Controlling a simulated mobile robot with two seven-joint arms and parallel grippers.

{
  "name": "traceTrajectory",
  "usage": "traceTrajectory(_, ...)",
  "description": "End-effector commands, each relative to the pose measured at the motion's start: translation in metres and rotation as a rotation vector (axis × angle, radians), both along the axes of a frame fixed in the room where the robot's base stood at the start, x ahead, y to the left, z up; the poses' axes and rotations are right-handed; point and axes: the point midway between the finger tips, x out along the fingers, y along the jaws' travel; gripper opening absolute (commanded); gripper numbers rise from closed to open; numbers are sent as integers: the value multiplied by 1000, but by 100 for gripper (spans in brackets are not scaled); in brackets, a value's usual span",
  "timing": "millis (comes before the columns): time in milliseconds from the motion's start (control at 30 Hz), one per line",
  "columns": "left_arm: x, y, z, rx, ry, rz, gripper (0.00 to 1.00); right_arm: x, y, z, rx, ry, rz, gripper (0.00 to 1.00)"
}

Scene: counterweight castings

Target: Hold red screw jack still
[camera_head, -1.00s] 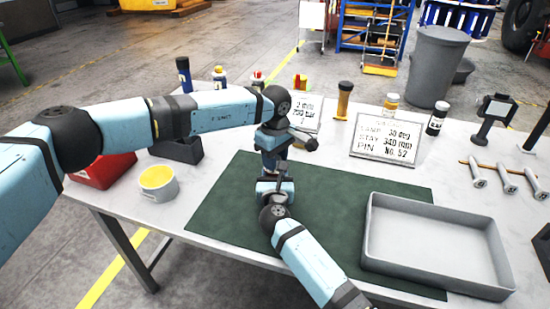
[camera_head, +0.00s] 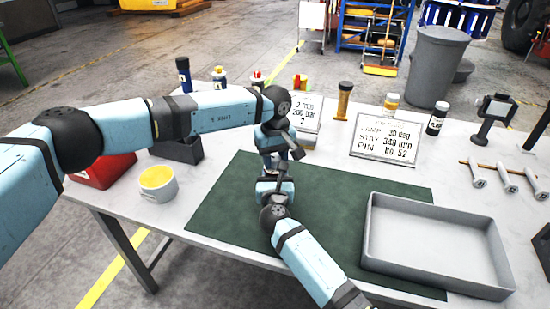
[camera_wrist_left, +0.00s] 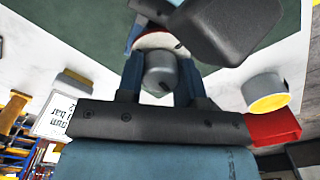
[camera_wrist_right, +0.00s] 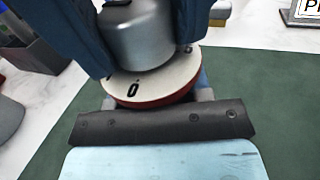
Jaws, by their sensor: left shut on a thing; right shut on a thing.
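The red screw jack shows in the right wrist view as a white dial (camera_wrist_right: 155,84) with a red rim, a "0" mark and a grey cylinder (camera_wrist_right: 138,38) on top. The left wrist view shows the cylinder (camera_wrist_left: 160,72) between the fingers of my left gripper (camera_wrist_left: 159,80), which is shut on it. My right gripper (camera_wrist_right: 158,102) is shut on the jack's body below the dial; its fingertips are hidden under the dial. In the head view my left gripper (camera_head: 272,160) is directly above my right gripper (camera_head: 275,186), and they mostly hide the jack.
Green mat (camera_head: 225,217) lies under the grippers. An empty grey tray (camera_head: 440,276) is at right. A yellow-filled cup (camera_head: 158,184), red bin (camera_head: 98,173) and dark box (camera_head: 178,151) are at left. A sign (camera_head: 386,138), bottles and a small card stand behind.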

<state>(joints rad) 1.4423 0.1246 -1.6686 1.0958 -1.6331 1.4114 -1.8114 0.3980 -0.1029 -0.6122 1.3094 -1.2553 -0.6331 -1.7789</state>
Motion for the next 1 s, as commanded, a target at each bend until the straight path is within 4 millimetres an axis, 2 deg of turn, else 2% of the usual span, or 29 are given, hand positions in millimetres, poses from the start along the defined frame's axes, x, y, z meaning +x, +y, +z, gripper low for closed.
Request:
traceTrajectory(267, 1, 0, 1, -1, -3, 1, 11, -1, 1, -1, 0, 2, 2, 0)
traceTrajectory(300, 1, 0, 1, -1, -3, 1, 43, -1, 1, -1, 0, 2, 2, 0)
traceTrajectory(367, 1, 0, 1, -1, -3, 1, 57, -1, 1, -1, 0, 2, 2, 0)
traceTrajectory(400, 1, 0, 1, -2, -2, 1, 60, -1, 1, -1, 0, 2, 2, 0)
traceTrajectory(733, 0, 0, 5, -1, -1, 1, 60, -1, 1, -1, 0, 2, 1, 0)
traceTrajectory(867, 1, 0, 22, 0, -2, 1, 60, -1, 1, -1, 0, 2, 1, 0)
traceTrajectory(1000, 1, 0, 52, -2, -4, -1, 60, -1, 1, -1, 0, 2, 1, 0)
